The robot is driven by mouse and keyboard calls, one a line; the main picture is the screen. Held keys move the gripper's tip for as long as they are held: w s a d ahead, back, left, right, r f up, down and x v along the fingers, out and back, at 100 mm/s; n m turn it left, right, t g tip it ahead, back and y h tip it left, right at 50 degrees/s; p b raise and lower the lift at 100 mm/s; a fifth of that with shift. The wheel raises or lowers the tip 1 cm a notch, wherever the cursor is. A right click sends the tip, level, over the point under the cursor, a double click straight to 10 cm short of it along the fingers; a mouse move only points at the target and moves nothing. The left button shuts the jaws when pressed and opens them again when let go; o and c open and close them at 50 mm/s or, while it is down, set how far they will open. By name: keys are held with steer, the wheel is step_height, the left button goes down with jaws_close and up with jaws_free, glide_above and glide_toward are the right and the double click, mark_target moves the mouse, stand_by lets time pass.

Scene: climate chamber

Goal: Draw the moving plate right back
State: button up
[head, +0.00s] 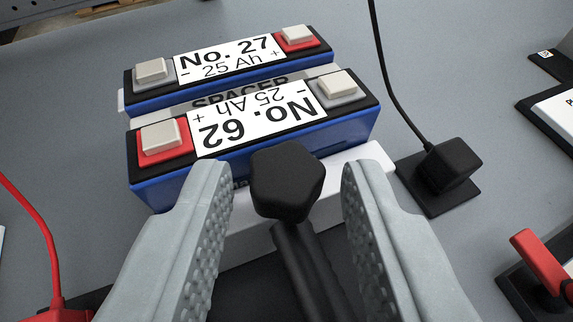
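My gripper (287,190) is open, its two grey ridged fingers reaching in from the bottom. A black faceted knob (287,183) stands between the fingertips, with a visible gap on each side. A dark shaft (305,262) shows below the knob. A white plate (374,160), which looks like the moving plate, lies behind the knob along the near side of the blue battery No. 62 (270,135). Much of the plate is hidden by the battery, knob and fingers, so I cannot tell whether it touches the battery.
Battery No. 27 (150,101) stands behind No. 62, with a spacer (240,92) between them. A black block with a cable (451,164) stands at right. A red-handled part (541,261) is at lower right, a red cable (45,243) at left. Grey tabletop (75,110) is clear at far left.

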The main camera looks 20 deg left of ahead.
jaws_close()
steer(key=s+d, duration=0.9)
stand_by(0.4)
steer(key=shift+c, duration=0.7)
jaws_free()
steer(key=shift+o, duration=0.7)
steer(key=shift+s+d, duration=0.1)
steer(key=v, duration=1.7)
steer(key=shift+s+d, duration=0.15)
steer(key=shift+d, duration=0.05)
